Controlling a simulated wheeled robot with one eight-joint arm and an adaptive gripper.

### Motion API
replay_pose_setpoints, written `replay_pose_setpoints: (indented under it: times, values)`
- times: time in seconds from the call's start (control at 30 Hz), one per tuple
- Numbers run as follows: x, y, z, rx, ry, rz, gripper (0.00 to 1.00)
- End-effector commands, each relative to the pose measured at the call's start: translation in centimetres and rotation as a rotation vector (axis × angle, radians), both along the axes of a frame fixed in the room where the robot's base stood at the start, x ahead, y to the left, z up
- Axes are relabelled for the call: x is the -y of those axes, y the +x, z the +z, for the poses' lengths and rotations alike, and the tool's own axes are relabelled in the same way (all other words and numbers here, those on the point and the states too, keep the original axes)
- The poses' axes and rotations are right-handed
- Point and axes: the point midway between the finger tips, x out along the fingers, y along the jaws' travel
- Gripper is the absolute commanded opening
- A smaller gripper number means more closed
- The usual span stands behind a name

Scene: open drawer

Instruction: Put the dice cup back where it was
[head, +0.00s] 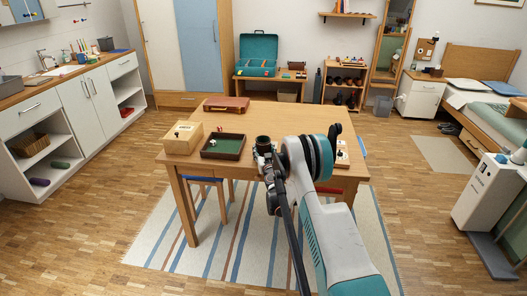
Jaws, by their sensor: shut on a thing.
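My gripper (268,168) is dark and small in the head view, over the front part of the wooden table (270,109). My own arm comes in from the lower right and hides part of it. It is shut on a dark, round, cup-like thing (263,142), which looks like the dice cup. Its exact hold and its height over the table are hard to tell. A dark tray with a green floor (232,156) lies just left of the gripper, with small white dice in it.
A pale wooden box (182,148) stands left of the tray, and a brown case (226,103) lies behind it. Right of my arm are a dark upright object (335,130) and a pale board (342,160). The table's back middle and right are clear.

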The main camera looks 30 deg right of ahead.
Motion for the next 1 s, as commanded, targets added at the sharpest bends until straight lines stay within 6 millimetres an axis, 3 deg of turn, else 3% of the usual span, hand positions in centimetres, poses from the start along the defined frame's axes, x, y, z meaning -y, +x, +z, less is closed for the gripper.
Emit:
replay_pose_setpoints:
  times: [0.03,0.07,0.13,0.57,0.77,1.0]
  values:
    - [0.0,0.0,-0.2,0.000,0.000,0.000,0.30]
    - [0.0,0.0,-0.1,0.000,0.000,0.000,0.61]
    - [0.0,0.0,-0.1,0.000,0.000,0.000,0.74]
    - [0.0,-0.1,0.2,0.000,0.001,0.000,0.74]
    - [-0.8,-2.7,0.5,0.000,0.000,0.000,0.74]
    - [-2.1,-7.4,0.5,0.001,0.002,0.000,0.74]
